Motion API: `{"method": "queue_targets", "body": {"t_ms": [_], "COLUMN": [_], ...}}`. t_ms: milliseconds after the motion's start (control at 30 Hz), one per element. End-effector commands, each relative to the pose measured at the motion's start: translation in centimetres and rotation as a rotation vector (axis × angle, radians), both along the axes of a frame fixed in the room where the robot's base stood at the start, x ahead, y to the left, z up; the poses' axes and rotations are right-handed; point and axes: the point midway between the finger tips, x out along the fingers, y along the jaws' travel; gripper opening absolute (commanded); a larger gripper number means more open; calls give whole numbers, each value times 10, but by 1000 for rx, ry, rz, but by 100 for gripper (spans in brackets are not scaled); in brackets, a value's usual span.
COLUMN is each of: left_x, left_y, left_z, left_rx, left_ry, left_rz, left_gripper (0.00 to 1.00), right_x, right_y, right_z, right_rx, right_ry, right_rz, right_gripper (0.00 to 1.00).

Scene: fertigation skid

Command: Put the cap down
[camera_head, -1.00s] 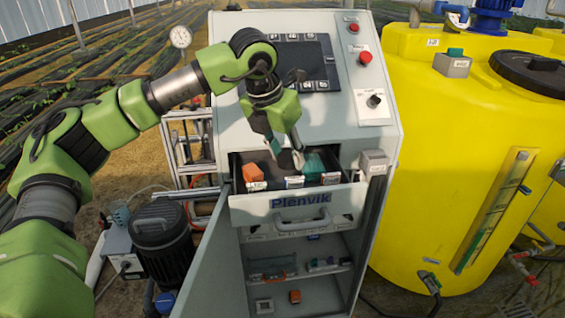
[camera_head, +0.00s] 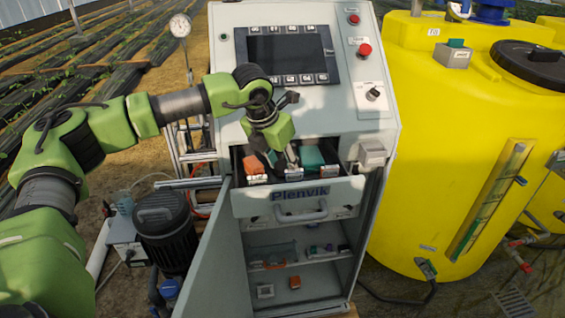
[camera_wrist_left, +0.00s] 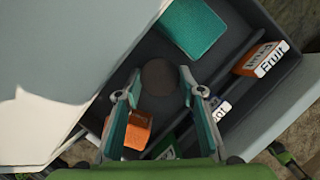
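The cap (camera_wrist_left: 159,77) shows as a dark brown disc in the left wrist view, between and slightly beyond my left fingertips. A narrow gap seems to show on each side of it. It appears to be at the dark floor of the open drawer (camera_head: 300,205); its exact height is hard to tell. My left gripper (camera_head: 281,158) points down into this drawer in the head view, and in the left wrist view its fingers (camera_wrist_left: 160,75) stand apart. The cap cannot be made out in the head view. My right gripper is not in view.
The drawer also holds a teal block (camera_wrist_left: 194,27), an orange block (camera_wrist_left: 138,130) near the left finger and labelled compartments, one with an orange "Fruit" block (camera_wrist_left: 262,60). A cabinet door (camera_head: 215,270) stands open below. A yellow tank (camera_head: 450,150) is at the right.

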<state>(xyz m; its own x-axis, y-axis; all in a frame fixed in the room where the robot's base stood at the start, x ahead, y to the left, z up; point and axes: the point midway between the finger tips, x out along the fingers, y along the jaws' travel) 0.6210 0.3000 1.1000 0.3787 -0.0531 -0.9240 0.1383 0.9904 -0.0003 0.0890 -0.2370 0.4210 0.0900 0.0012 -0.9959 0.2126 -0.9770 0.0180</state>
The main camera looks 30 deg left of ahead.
Motion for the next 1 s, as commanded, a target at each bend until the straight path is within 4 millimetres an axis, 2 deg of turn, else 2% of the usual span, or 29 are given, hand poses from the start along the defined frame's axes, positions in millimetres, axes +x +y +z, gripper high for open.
{"method": "queue_targets", "body": {"t_ms": [467, 500, 633, 1000], "left_x": [0, -1, -9, -37], "left_y": [0, 0, 1, 5], "left_z": [6, 7, 26, 96], "left_rx": [0, 0, -1, 0], "left_ry": [0, -2, -4, -4], "left_rz": [-1, 0, -1, -1], "left_gripper": [52, 52, 52, 52], "right_x": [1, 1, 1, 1], "right_y": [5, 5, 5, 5], "right_z": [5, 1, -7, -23], "right_rx": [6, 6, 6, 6], "right_ry": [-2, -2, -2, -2], "right_rz": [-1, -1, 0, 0], "right_gripper": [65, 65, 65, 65]}}
